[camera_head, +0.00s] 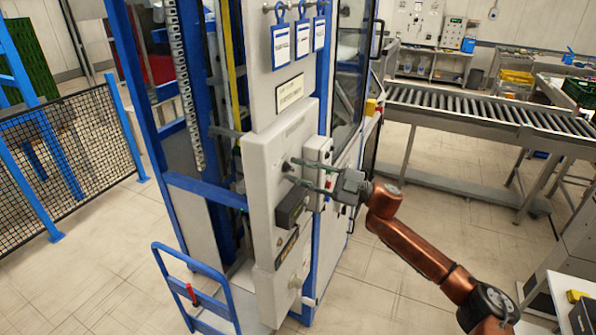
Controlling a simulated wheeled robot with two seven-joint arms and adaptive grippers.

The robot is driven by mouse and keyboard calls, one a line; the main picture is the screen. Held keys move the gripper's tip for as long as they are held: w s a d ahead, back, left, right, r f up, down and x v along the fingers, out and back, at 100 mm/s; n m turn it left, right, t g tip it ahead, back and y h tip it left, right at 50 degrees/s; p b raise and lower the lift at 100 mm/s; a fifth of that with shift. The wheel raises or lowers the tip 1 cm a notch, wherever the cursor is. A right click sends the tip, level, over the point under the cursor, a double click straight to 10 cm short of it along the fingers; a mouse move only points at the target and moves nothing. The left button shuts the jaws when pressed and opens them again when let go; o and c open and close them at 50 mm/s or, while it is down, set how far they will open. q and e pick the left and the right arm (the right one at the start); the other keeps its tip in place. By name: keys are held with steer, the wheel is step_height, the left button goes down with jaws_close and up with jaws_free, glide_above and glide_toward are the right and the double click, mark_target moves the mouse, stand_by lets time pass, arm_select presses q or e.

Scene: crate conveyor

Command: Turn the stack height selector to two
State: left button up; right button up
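A grey control box (262,165) stands on the front of the blue-framed crate machine. A small dark knob (286,167), which looks like the stack height selector, sticks out of its right-hand face. My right gripper (293,171) reaches in from the right with its two fingers apart, one higher and one lower. Its fingertips are close to the knob. I cannot tell whether they touch it. The selector's markings and its setting are too small to read. My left gripper is not in view.
A dark box (292,207) juts from the panel just below my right gripper. Blue tags (281,45) hang above. A blue hand cart (195,290) stands at the machine's foot. A roller conveyor (480,112) runs behind on the right.

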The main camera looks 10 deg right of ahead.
steer(key=v, duration=1.2)
steer(key=shift+w, duration=0.1)
